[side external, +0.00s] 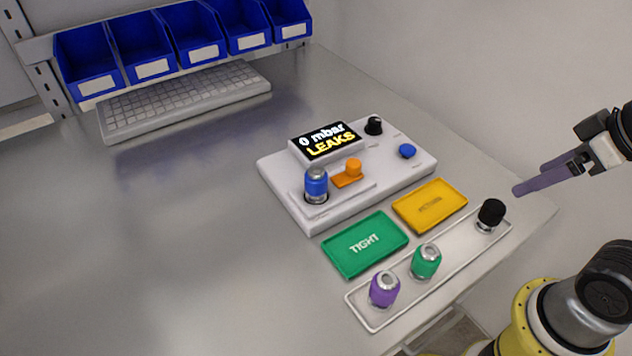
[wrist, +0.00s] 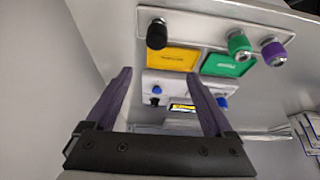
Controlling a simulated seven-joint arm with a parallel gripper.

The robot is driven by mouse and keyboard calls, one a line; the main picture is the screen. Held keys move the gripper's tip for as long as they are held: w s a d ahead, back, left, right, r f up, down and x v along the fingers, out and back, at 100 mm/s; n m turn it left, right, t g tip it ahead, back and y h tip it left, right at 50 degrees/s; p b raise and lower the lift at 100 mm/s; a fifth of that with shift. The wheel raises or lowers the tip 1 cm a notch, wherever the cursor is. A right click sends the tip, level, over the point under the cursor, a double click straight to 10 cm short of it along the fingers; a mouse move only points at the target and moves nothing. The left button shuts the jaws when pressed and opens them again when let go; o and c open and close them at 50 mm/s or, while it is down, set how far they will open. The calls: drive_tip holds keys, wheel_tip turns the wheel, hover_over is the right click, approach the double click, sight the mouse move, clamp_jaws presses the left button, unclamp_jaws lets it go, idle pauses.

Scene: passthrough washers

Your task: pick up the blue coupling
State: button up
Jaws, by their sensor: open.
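The blue coupling (side external: 316,184) stands upright on the left part of the white test device (side external: 290,206), beside an orange clamp-like part (side external: 350,170). In the wrist view the blue coupling (wrist: 222,102) is small and lies beyond my fingers, near the right fingertip. My gripper (side external: 535,188) is open and empty, high at the right edge of the table and well away from the coupling. In the wrist view my gripper (wrist: 160,75) shows two purple fingers spread apart with nothing between them at the tips.
The device's display (side external: 328,141) reads "0 mbar LEAKS". A green TIGHT tray (side external: 350,262) and a yellow tray (side external: 430,205) lie in front. A clear tray (side external: 375,322) holds purple (side external: 384,289), green (side external: 426,261) and black (side external: 491,214) couplings. A keyboard (side external: 185,98) and blue bins (side external: 88,62) are behind.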

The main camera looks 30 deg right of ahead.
drive_tip(key=w+a+r+n+g, duration=0.1)
drive_tip(key=w+r+n, duration=0.4)
drive_tip(key=r, duration=0.4)
drive_tip(key=w+a+r+n+g, duration=0.1)
drive_tip(key=w+a+r+n, duration=0.1)
drive_tip(key=w+a+n, duration=0.3)
drive_tip(key=w+a+r+n+g, duration=0.1)
drive_tip(key=w+a+r, duration=0.1)
drive_tip(key=w, duration=0.4)
drive_tip(key=n+g, duration=0.3)
drive_tip(key=n, duration=0.1)
hover_over(315, 170)
wheel_tip(315, 170, down, 9)
drive_tip(key=f, duration=0.7)
drive_tip(key=shift+s+f, duration=0.1)
drive_tip(key=shift+s, duration=0.2)
drive_tip(key=shift+w+f, duration=0.15)
drive_tip(key=shift+f, duration=1.45)
drive_tip(key=shift+w+f, duration=0.1)
drive_tip(key=shift+f, duration=1.5)
clamp_jaws()
